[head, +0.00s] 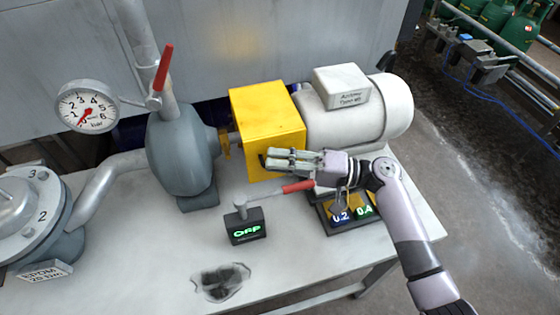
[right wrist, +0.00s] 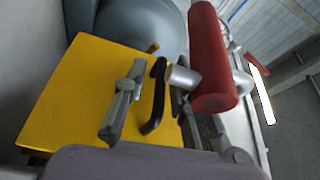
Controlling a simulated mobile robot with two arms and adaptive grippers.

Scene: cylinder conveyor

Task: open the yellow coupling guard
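The yellow coupling guard (head: 266,112) is a box between the grey pump and the white motor, and it looks closed. It fills the left of the right wrist view (right wrist: 75,95). A black handle (right wrist: 155,98) shows at its face there. My right gripper (head: 266,160) is at the guard's front face. In the right wrist view one finger (right wrist: 122,102) lies left of the handle, with yellow showing between them. The other finger is partly hidden behind the handle and the red grip. The gripper looks open, with the handle between its fingers. My left gripper is not in view.
A red-gripped lever (head: 298,186) on the OFF switch box (head: 244,228) passes just below my right gripper, and its red grip (right wrist: 212,60) looms close in the right wrist view. The pump (head: 182,155), motor (head: 385,108) and display box (head: 335,217) stand nearby. A dark puddle (head: 220,280) lies on the bench.

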